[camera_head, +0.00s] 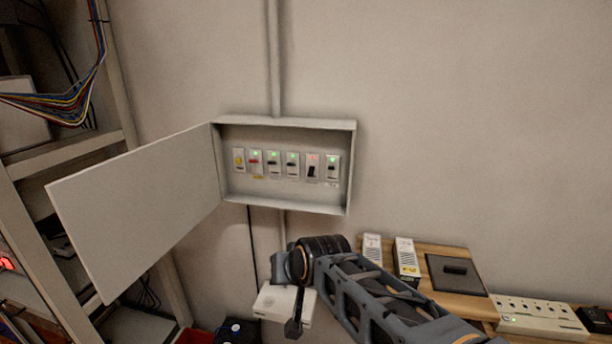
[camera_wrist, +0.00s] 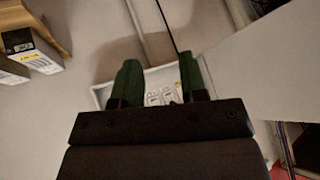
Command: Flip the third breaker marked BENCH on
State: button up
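The breaker box (camera_head: 230,205) hangs open on the wall in the head view, with a row of several switches inside. Most show green lights. The breaker second from the right (camera_head: 312,168) shows a red light, and its black lever sits lower than its neighbours'. The label print is too small to read, so I cannot tell which is BENCH. In the wrist view the box (camera_wrist: 98,95) lies beyond my gripper (camera_wrist: 158,75), its switches partly showing between the fingers. The two green fingers are apart with nothing between them. My gripper is below and away from the box.
The box's door (camera_head: 140,210) stands swung out to the left. A rack (camera_head: 85,150) with cables stands at far left. A wooden shelf (camera_head: 455,260) with devices is at lower right. A white wall unit (camera_head: 275,302) sits below the box. The wall right of the box is clear.

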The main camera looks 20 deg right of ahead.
aim_at(309, 176)
jog(key=w+r+m+t+h+b, duration=0.1)
jog(key=w+r+m+t, duration=0.25)
jog(key=w, duration=0.35)
jog(key=w+r+m+t+h, duration=0.1)
jog(key=w+r+m+t, duration=0.1)
jog(key=w+m, duration=0.3)
jog(key=w+r+m+t+h+b, duration=0.1)
jog(key=w+r+m+t+h, duration=0.15)
jog(key=w, duration=0.55)
jog(key=w+d+m+g+h+p, duration=0.1)
jog(key=w+d+m+h, duration=0.2)
jog(key=d+m+h, duration=0.1)
jog(key=w+d+f+m+g+h+p, duration=0.1)
jog(key=w+d+m+g+h, duration=0.1)
jog(key=w+d+m+h, duration=0.2)
jog(key=w+d+f+m+g+h+p, duration=0.1)
jog(key=w+d+m+h+p, duration=0.1)
jog(key=d+m+h, duration=0.4)
jog(key=shift+w+d+f+m+g, duration=0.2)
jog(key=shift+w+d+m, duration=0.25)
jog(key=shift+d+m, duration=0.3)
jog(key=shift+w+d+f+m+g, duration=0.1)
jog(key=shift+w+d+m+g, duration=0.1)
jog(key=shift+w+d+m, duration=0.4)
jog(key=shift+s+m, duration=0.2)
jog(key=shift+m, duration=0.05)
